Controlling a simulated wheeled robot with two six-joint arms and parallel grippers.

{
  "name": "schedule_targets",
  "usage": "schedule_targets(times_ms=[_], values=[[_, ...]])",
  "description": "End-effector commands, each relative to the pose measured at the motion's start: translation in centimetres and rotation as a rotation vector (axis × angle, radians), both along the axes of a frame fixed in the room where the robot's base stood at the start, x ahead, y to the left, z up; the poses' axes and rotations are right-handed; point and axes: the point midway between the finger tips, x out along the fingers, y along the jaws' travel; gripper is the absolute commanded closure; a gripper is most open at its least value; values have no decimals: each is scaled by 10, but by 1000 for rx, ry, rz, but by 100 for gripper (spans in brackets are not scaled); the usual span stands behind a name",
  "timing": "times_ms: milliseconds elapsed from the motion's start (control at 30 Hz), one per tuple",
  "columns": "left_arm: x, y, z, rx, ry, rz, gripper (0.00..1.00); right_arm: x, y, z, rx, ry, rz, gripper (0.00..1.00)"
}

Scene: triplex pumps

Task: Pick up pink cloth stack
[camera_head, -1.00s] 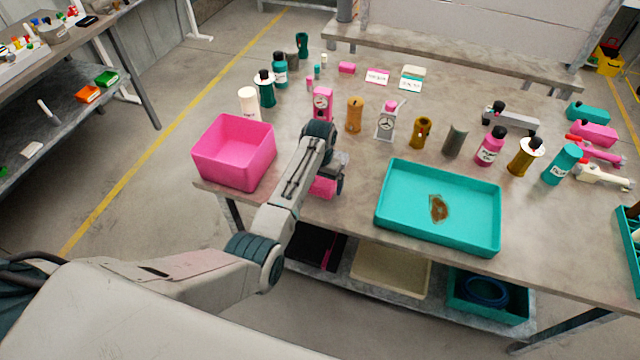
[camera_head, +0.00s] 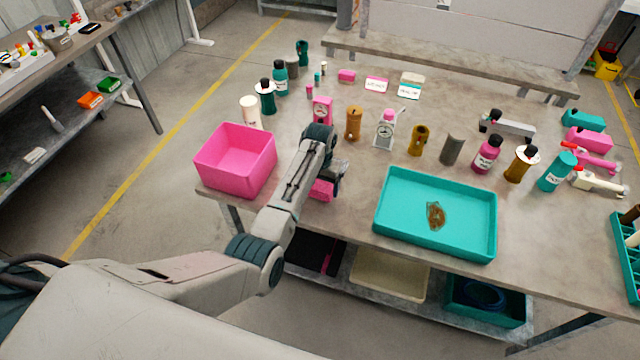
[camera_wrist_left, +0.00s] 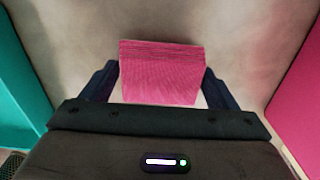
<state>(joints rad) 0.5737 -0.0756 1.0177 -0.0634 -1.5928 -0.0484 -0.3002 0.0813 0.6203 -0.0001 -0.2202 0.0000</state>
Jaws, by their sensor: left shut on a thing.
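The pink cloth stack (camera_wrist_left: 162,75) is between the two dark fingers of my left gripper (camera_wrist_left: 160,85) in the left wrist view. Its layered edge shows at the top of that view. In the head view the stack (camera_head: 322,190) shows as a pink patch beside and below my left gripper (camera_head: 328,181), partly hidden by my arm. The gripper is shut on it, near the table's front edge, between the pink bin and the teal tray. I cannot tell whether the stack touches the tabletop. My right gripper is not in view.
The pink bin (camera_head: 268,163) stands left of the gripper. The teal tray (camera_head: 385,215), with a brown patch in it, lies to the right. Behind are bottles, a pink scale (camera_head: 322,110), a white scale (camera_head: 386,130) and a brown pepper-mill-like object (camera_head: 353,122).

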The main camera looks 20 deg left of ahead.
Motion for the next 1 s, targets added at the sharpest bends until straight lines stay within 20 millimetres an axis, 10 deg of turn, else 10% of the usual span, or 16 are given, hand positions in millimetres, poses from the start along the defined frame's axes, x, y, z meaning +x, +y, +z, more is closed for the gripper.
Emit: schedule_targets(times_ms=[267,700,1000], values=[[-30,-9,26,-1,4,0,41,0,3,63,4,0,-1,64],[-129,-42,25,-2,1,1,41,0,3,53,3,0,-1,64],[-152,-48,28,0,0,0,41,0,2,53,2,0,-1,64]])
